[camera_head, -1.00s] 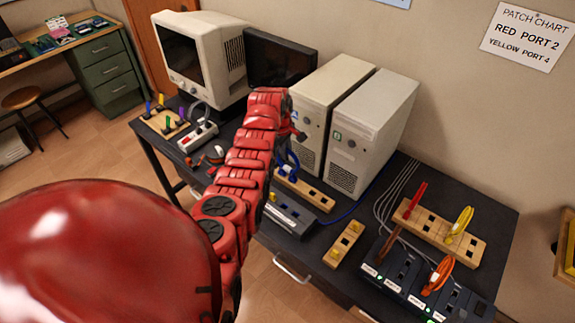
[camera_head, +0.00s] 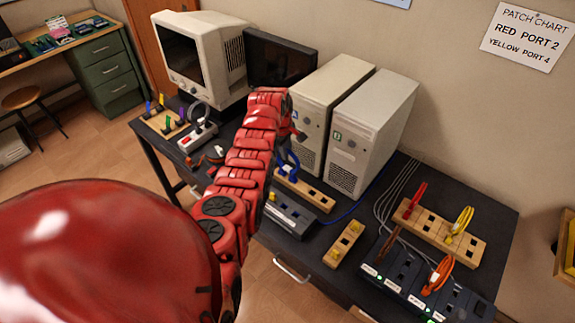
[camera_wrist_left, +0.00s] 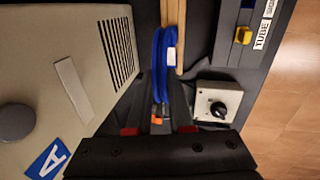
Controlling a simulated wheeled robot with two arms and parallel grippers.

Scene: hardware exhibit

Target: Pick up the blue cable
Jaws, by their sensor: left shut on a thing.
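The blue cable (camera_head: 289,166) is a looped cable standing at the left end of a wooden socket rack (camera_head: 321,199), in front of the beige computer towers. In the left wrist view the blue cable (camera_wrist_left: 160,60) runs down between my fingers, with an orange piece at its near end. My left gripper (camera_wrist_left: 158,125) is shut on the blue cable near that end. In the head view its fingers are mostly hidden behind my own red arm. I cannot tell whether the cable is clear of the rack. My right gripper is not in view.
Two beige towers (camera_head: 368,130) stand close behind the cable. A dark switch box (camera_head: 289,217) lies in front of the rack. To the right are a small wooden block (camera_head: 343,245), a rack with red and yellow cables (camera_head: 410,213), and a dark port panel (camera_head: 400,290) with an orange cable.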

